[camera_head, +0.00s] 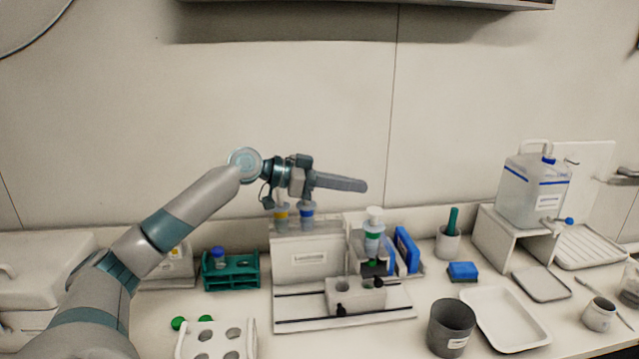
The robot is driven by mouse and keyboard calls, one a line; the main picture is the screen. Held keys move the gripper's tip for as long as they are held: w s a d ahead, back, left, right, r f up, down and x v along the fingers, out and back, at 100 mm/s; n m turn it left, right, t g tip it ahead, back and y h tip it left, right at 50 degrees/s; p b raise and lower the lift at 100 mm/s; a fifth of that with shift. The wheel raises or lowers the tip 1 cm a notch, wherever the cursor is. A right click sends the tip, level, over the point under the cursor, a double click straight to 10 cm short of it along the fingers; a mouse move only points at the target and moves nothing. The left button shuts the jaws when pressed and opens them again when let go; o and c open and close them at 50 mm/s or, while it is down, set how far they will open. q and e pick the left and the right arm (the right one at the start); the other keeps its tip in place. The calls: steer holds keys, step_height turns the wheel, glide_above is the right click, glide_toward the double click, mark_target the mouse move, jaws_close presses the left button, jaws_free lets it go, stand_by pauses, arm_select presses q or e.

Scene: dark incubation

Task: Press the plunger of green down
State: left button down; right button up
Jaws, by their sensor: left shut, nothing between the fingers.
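A dispenser with a green band (373,243) and a white cap on top stands upright at the right side of the white labelled instrument (296,260). A dispenser with a yellow band (281,219) and one with a blue band (307,214) stand at the instrument's back left. My left gripper (362,186) is shut and empty, its fingers together and pointing right. In the picture it is just above the green-banded dispenser's cap, with a gap between them. How far apart they are in depth I cannot tell. My right gripper is not in view.
A teal tube rack (232,277) and a white holed rack (213,341) stand left of the instrument. A blue plate (407,250) stands close to the dispenser's right. A grey cup (451,328), a white tray (506,318) and a jug (533,187) are further right.

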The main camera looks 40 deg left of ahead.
arm_select(q)
steer(key=b+v, duration=0.4)
steer(key=v, duration=0.3)
steer(key=shift+s+r, duration=0.1)
stand_by(0.5)
